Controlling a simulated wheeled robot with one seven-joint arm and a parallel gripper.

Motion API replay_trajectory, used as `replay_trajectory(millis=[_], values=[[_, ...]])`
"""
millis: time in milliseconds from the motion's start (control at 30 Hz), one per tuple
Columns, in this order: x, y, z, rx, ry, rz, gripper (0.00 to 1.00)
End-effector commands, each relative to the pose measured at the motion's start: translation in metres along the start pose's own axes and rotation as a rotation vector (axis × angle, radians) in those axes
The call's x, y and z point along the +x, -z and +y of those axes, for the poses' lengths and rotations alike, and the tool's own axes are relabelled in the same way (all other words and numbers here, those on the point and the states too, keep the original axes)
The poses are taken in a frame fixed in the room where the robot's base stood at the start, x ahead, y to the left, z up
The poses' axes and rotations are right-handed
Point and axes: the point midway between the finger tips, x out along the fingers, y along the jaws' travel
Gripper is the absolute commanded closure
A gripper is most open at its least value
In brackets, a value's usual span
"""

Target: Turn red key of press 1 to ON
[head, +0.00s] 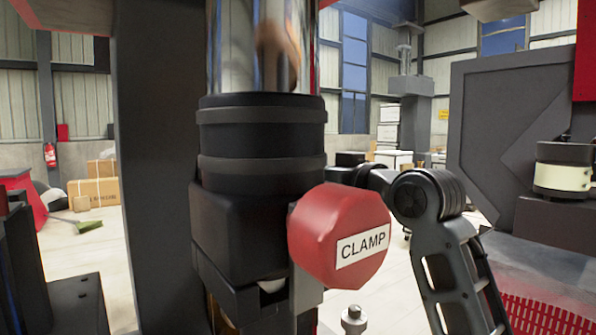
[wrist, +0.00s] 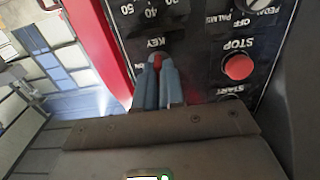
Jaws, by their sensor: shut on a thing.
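The red key (wrist: 157,60) shows in the wrist view as a small red piece between the fingertips, just beyond the upside-down word KEY on a black control panel (wrist: 200,58). My gripper (wrist: 158,68) is shut on the key, with its two blue-grey fingers on either side. The fingers hide most of the key and its switch, so I cannot read which position it points to. Neither the key nor my gripper can be made out in the head view.
On the panel, a red STOP button (wrist: 238,67) sits right of the key, with a START label below it. A red edge (wrist: 96,45) borders the panel's left. In the head view, a red CLAMP knob (head: 335,232) and a black cylinder (head: 262,135) fill the middle.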

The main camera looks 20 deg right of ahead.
Motion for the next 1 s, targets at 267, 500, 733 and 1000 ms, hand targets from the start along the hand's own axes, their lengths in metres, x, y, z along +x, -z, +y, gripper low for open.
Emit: replay_trajectory(millis=[267,500,733,1000], values=[[0.0000,0.0018,-0.0001,0.094,0.000,-0.001,1.00],[0.0001,0.0017,-0.0003,0.188,0.000,-0.002,1.00],[0.0001,0.0021,-0.0004,0.277,0.000,-0.001,1.00],[0.0001,0.0021,-0.0003,0.379,0.000,-0.001,1.00]])
